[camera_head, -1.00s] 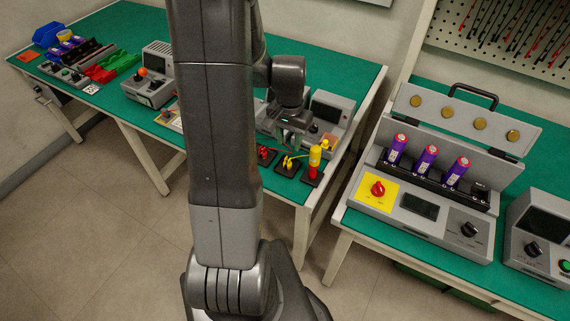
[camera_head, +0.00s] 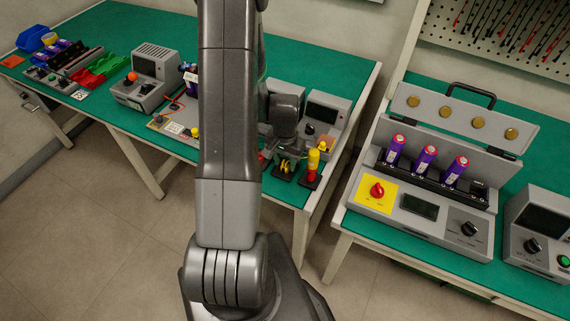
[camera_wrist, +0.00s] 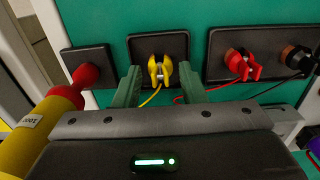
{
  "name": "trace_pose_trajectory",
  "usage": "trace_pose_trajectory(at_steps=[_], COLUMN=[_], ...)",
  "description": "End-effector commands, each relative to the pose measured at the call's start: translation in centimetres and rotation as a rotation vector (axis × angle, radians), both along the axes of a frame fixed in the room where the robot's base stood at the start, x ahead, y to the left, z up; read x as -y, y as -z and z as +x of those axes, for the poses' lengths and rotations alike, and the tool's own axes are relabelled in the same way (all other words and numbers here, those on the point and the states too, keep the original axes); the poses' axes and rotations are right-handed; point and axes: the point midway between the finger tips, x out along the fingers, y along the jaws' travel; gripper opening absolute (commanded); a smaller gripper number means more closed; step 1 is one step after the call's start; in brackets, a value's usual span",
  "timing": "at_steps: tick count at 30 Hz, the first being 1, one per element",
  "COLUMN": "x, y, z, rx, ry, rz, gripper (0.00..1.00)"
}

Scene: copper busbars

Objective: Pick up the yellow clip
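The yellow clip (camera_wrist: 160,70) sits on a post on a small black block (camera_wrist: 158,45) in the wrist view, with a yellow wire trailing from it. In the head view the yellow clip (camera_head: 285,166) shows near the table's front edge, just below my gripper. My gripper (camera_wrist: 160,84) is open, with its two green fingers on either side of the clip, left and right. The fingertips are close to the clip, and nothing is held. In the head view the arm hides much of the gripper.
A yellow cylinder with a red tip (camera_wrist: 45,115) stands close at the left of my gripper. A red clip (camera_wrist: 243,65) on another black block is at the right, with its red wire running near the right finger. Grey instruments (camera_head: 322,115) stand behind.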

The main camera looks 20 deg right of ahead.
Motion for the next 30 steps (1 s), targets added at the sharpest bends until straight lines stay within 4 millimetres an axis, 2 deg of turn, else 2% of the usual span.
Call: trace_pose_trajectory(at_steps=[4,12,17,30], x=[-0.01,0.0,0.0,0.01], y=[0.88,0.98,0.98,0.74], z=[0.01,0.04,0.04,0.06], rx=[0.0,0.001,0.001,0.002], ry=[0.0,0.0,0.0,0.0], rz=[0.0,0.0,0.0,-0.001], gripper=[0.37,0.35,0.04,0.03])
